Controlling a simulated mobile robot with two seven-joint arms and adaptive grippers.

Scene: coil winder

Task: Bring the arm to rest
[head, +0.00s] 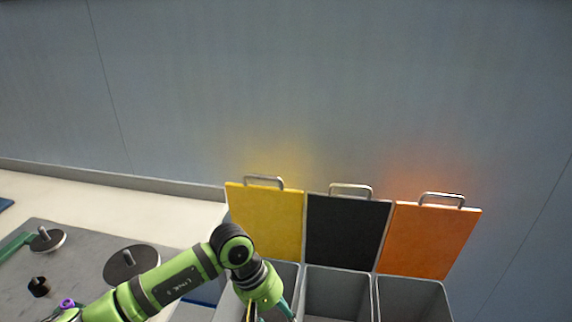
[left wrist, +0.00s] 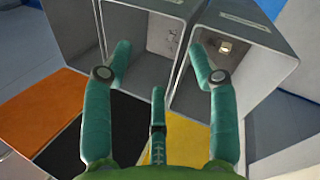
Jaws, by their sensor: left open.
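My left arm (head: 175,283) is green and comes in from the left. Its gripper (head: 269,314) points down over the bin with the yellow lid (head: 268,220), at the left of three bins. In the left wrist view the teal fingers of the gripper (left wrist: 160,55) are spread wide with nothing between them. A small pale object (left wrist: 225,46) lies inside the yellow-lidded bin, well beyond the fingers. My right gripper is not in view.
The black lid (head: 346,232) and the orange lid (head: 428,240) stand open too, each with a metal handle. A grey table (head: 75,257) at the left bears round discs with posts (head: 131,264), a small black part (head: 38,286) and a purple ring (head: 67,303). A wall rises behind.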

